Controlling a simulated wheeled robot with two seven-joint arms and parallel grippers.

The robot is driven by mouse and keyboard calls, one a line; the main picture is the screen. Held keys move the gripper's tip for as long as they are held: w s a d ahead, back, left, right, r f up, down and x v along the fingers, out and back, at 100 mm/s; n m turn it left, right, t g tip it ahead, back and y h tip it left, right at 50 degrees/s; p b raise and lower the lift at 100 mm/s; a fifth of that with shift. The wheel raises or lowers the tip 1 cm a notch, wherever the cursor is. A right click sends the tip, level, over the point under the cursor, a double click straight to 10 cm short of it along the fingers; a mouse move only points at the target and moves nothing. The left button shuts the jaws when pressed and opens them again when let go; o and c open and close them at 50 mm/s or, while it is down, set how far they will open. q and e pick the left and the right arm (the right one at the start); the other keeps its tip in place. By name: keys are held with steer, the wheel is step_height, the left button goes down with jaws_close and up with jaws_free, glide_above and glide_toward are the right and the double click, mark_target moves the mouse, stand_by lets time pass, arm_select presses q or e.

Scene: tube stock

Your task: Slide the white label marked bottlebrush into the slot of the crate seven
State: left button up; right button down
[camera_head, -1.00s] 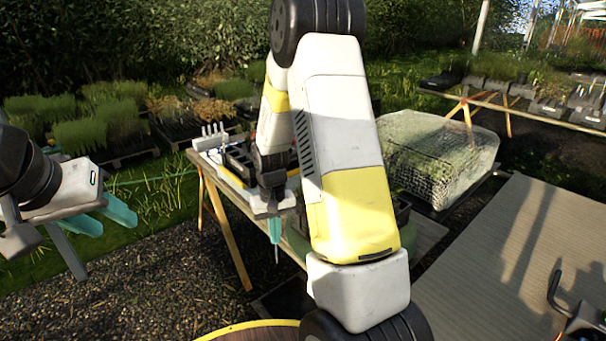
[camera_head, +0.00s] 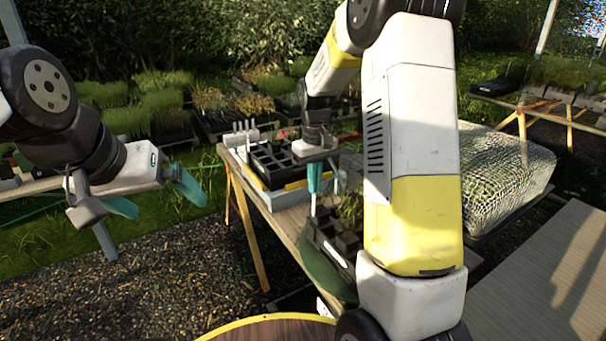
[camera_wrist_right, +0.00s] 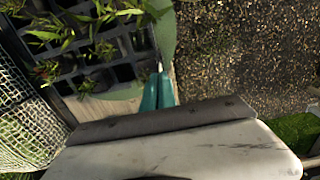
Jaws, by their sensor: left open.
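A narrow pale strip, which looks like the white label (camera_head: 313,206), hangs below the teal fingers of my right gripper (camera_head: 313,180). In the right wrist view those fingers (camera_wrist_right: 157,92) are close together; the label is hardly visible there and its marking cannot be read. A dark celled crate with green plants (camera_head: 335,241) lies just below and right of the fingertips; it also shows in the right wrist view (camera_wrist_right: 122,73). No number or slot is readable, so I cannot tell which crate is seven. My left gripper (camera_head: 155,195) is open and empty at the left, away from the table.
A wooden table (camera_head: 285,220) carries the crate and a black cell tray (camera_head: 268,160). A white rack with upright pegs or labels (camera_head: 242,136) stands behind. A mesh-wrapped bale (camera_head: 510,180) is at the right. Gravel lies open on the left.

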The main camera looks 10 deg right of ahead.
mark_target(313, 216)
steer(key=shift+f, duration=1.05)
steer(key=shift+s+f, duration=0.1)
steer(key=shift+f, duration=0.2)
steer(key=shift+f, duration=2.65)
steer(key=shift+f, duration=0.3)
steer(key=c, duration=1.6)
jaws_free()
steer(key=shift+r, duration=0.15)
step_height(313, 216, up, 8)
steer(key=shift+f, duration=0.2)
